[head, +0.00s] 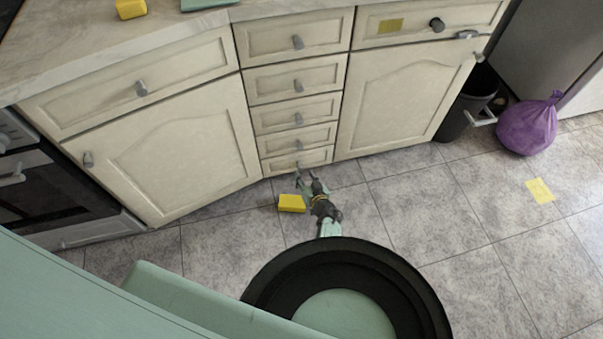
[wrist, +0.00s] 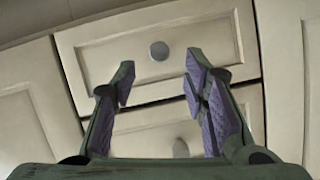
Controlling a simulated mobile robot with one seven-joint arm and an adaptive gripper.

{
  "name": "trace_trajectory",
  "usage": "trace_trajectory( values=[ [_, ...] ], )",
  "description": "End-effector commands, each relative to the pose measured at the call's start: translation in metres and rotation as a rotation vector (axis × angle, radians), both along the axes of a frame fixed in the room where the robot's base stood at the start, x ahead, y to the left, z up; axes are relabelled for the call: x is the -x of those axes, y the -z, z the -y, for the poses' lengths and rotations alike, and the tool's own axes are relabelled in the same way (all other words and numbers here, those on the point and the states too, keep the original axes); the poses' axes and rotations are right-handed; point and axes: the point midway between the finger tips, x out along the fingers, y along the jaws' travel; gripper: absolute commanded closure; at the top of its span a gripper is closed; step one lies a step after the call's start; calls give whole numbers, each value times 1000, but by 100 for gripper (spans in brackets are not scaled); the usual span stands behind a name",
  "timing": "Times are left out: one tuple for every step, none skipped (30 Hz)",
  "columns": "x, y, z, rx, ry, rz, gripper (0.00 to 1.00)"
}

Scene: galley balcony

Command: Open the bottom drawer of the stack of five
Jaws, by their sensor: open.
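The stack of five cream drawers stands in the middle of the head view. Its bottom drawer (head: 281,166) is the lowest front, just above the floor, and looks shut. A small grey knob (head: 297,165) is on it. My gripper (head: 305,175) is low in front of this drawer, open and empty. In the wrist view my gripper (wrist: 160,80) has its two fingers spread, with a drawer front (wrist: 110,48) beyond them. A round knob (wrist: 159,50) shows past the fingertips, roughly centred between them and apart from both. Another knob (wrist: 180,148) is dim between the fingers.
A yellow block (head: 291,203) lies on the floor just left of my gripper. Cupboard doors (head: 170,150) flank the stack. A black bin (head: 465,105) and a purple bag (head: 528,125) stand at the right.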

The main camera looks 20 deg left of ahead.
Motion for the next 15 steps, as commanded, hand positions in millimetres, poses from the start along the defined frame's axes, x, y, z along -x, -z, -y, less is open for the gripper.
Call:
trace_trajectory(
  values=[
    [-9,9,-7,0,-1,1,60],
    [-12,11,-10,-1,-1,1,60],
    [-17,13,-14,-1,-2,1,60],
    [-20,14,-17,-2,-1,2,60],
    [-23,16,-19,-1,-1,1,60],
    [-27,17,-21,-1,0,2,60],
    [-29,18,-23,-1,0,2,60],
    [-31,19,-25,-1,0,1,60],
    [-32,20,-27,0,0,0,60],
    [-34,20,-28,0,1,0,60],
    [-35,19,-28,1,1,1,60],
    [-36,19,-29,1,1,1,60],
    [-36,19,-29,0,1,1,60],
    [-36,19,-29,0,2,1,60],
    [-37,19,-29,1,2,0,60]
  ],
)
